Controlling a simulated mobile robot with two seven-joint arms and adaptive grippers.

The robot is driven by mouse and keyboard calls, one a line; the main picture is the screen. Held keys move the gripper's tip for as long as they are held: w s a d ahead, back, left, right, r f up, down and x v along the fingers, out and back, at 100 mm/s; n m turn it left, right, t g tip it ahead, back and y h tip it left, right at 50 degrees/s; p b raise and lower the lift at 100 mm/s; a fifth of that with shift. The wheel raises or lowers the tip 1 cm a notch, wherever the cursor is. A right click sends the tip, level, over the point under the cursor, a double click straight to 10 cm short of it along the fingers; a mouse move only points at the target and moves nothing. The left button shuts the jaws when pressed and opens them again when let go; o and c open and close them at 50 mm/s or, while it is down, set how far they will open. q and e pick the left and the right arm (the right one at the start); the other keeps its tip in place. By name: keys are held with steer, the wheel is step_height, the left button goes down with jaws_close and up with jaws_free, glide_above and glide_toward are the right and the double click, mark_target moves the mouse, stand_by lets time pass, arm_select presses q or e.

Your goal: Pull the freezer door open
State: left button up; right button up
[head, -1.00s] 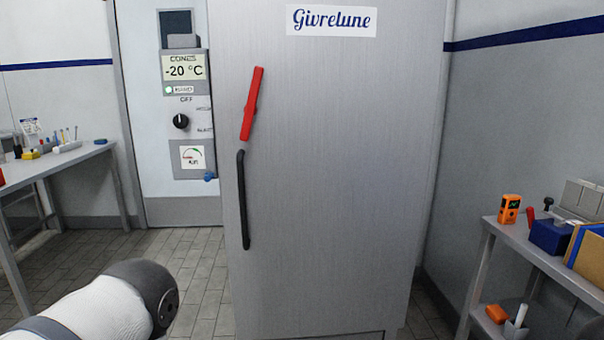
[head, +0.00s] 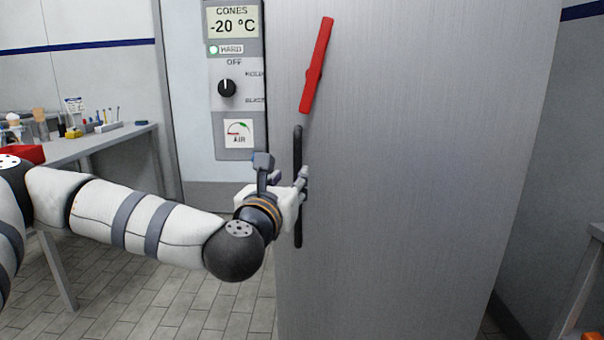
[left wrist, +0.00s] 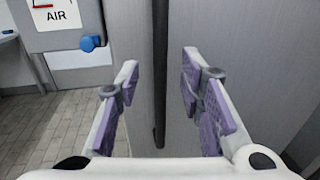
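The grey freezer door (head: 420,180) stands upright and looks closed. Its long black vertical handle (head: 298,225) is near the left edge. A red bar (head: 317,65) sits tilted on the door above the handle. My left gripper (head: 302,180) reaches in from the left, with its fingertips at the middle of the handle. In the left wrist view the two purple-padded fingers are spread, and the handle (left wrist: 160,70) runs between them without visible contact on either pad. How deep the handle sits is hard to tell. My right gripper is out of view.
A control panel (head: 235,85) with a dial is on the wall left of the door. A blue knob (left wrist: 90,43) shows below it in the left wrist view. A bench (head: 100,145) with small items stands at the left. Tiled floor lies open below my arm.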

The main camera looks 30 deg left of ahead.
mark_target(297, 171)
arm_select(q)
steer(key=x, duration=0.7)
steer(key=shift+d, duration=0.1)
jaws_close()
